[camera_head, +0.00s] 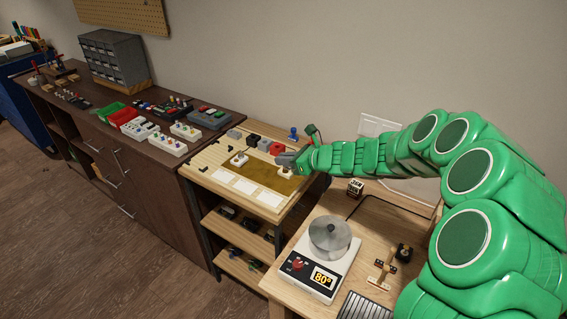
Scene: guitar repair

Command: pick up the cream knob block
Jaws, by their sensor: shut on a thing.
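My gripper (286,160) is at the end of the green arm, over the right side of the light wooden work board. It is shut on a small cream block (286,171), which shows just below the fingertips. I cannot tell whether the block touches the board or hangs slightly above it. The gripper hides the block's upper part. Another small white piece with a dark top (239,160) sits on the board to the left.
The wooden board (208,160) holds grey, black and red blocks (277,148) and white cards (243,186) along its front. A blue knobbed piece (293,134) stands behind the gripper. A hotplate with a metal pot (330,234) stands on the nearer bench.

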